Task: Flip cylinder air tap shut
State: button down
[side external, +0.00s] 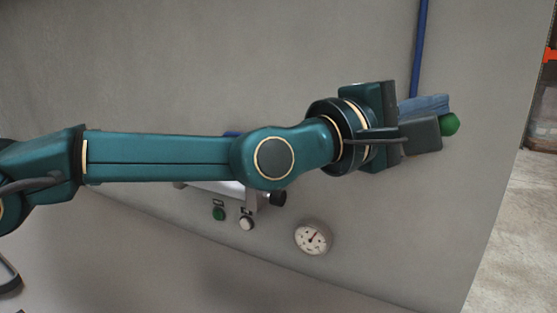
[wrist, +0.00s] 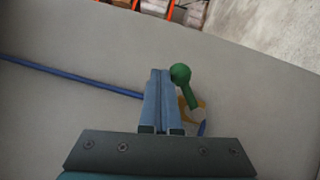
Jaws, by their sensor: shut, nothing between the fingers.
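The air tap's green handle with its round knob (wrist: 181,74) stands just right of my fingertips in the wrist view. Its lever runs down to a brass-yellow tap body (wrist: 198,105), partly visible, on a blue air line (wrist: 75,78). In the side view only the green knob (side external: 450,124) shows, at the far end of my gripper; the tap body is hidden. My gripper (wrist: 160,74) has its blue-grey fingers together with nothing between them. It is beside the handle; I cannot tell whether they touch. It also shows in the side view (side external: 438,104).
A grey panel (side external: 200,60) backs everything. Below my arm are a partly hidden silver cylinder (side external: 232,188), a green button (side external: 218,213), a white button (side external: 246,223) and a round gauge (side external: 313,238). The panel's right edge is near the tap, with concrete floor (side external: 515,190) beyond.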

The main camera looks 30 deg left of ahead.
jog(key=shift+d+f+m+g, duration=0.4)
jog(key=shift+d+m+g, duration=0.1)
jog(key=shift+d+m, duration=0.2)
jog(key=shift+d+f, duration=0.15)
jog(key=shift+d, duration=0.05)
dwell(1.3)
dwell(0.8)
jog(key=s+a+r, duration=0.5)
jog(key=s+r, duration=0.2)
jog(key=s, duration=0.2)
jog(key=shift+a+r, duration=0.3)
jog(key=shift+r, duration=0.1)
